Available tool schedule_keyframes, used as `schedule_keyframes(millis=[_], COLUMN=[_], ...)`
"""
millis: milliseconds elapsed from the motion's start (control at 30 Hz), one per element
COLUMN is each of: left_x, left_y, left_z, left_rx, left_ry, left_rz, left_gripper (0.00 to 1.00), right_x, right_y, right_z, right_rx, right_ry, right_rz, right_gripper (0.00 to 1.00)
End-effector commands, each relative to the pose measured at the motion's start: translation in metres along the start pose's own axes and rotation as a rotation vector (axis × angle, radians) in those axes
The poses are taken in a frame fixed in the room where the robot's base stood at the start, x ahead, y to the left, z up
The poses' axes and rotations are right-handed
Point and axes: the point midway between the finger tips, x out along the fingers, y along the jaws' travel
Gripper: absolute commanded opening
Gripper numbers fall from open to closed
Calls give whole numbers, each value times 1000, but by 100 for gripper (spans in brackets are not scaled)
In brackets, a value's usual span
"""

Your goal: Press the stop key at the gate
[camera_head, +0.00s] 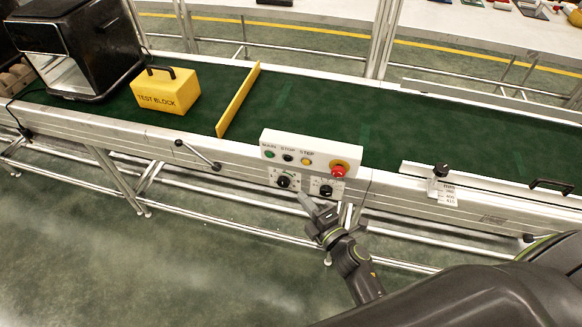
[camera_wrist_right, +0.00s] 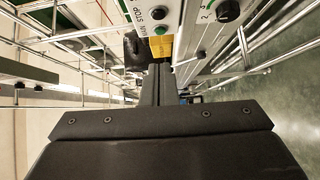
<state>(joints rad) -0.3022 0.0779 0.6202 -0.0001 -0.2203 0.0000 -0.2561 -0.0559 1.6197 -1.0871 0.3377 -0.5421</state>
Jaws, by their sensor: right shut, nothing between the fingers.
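A white control box (camera_head: 313,148) is fixed to the near rail of the conveyor. Its top carries a green key (camera_head: 270,154), the black stop key (camera_head: 288,157) under the word STOP, a yellow key (camera_head: 306,161) and a red mushroom button (camera_head: 338,171). My right gripper (camera_head: 303,197) is shut and empty, below and in front of the box, apart from the keys. The wrist view shows its closed fingers (camera_wrist_right: 160,72) pointing toward the box, with a green key (camera_wrist_right: 160,30) ahead. The yellow gate (camera_head: 238,100) stands across the belt. My left gripper is not in view.
Two black knobs sit on the panel below the keys, left knob (camera_head: 284,181) and right knob (camera_head: 326,190). A yellow test block (camera_head: 166,92) and a black oven-like machine (camera_head: 75,45) stand on the green belt (camera_head: 440,120) at left. Another black knob (camera_head: 441,170) is on the rail at right.

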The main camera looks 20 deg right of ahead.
Motion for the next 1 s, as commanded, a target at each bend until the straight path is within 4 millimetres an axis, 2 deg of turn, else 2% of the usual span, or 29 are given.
schedule_keyframes(millis=[433,500,700,1000], left_x=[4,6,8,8], left_y=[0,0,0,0], left_z=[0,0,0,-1], left_rx=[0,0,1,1], left_ry=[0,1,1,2], left_rz=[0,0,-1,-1], left_gripper=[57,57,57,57], right_x=[86,95,110,115], right_y=[0,0,-1,0], right_z=[0,7,24,28], right_rx=[1,-3,0,1], right_ry=[2,2,0,0], right_rz=[2,1,-1,0], right_gripper=[0,0,0,0])
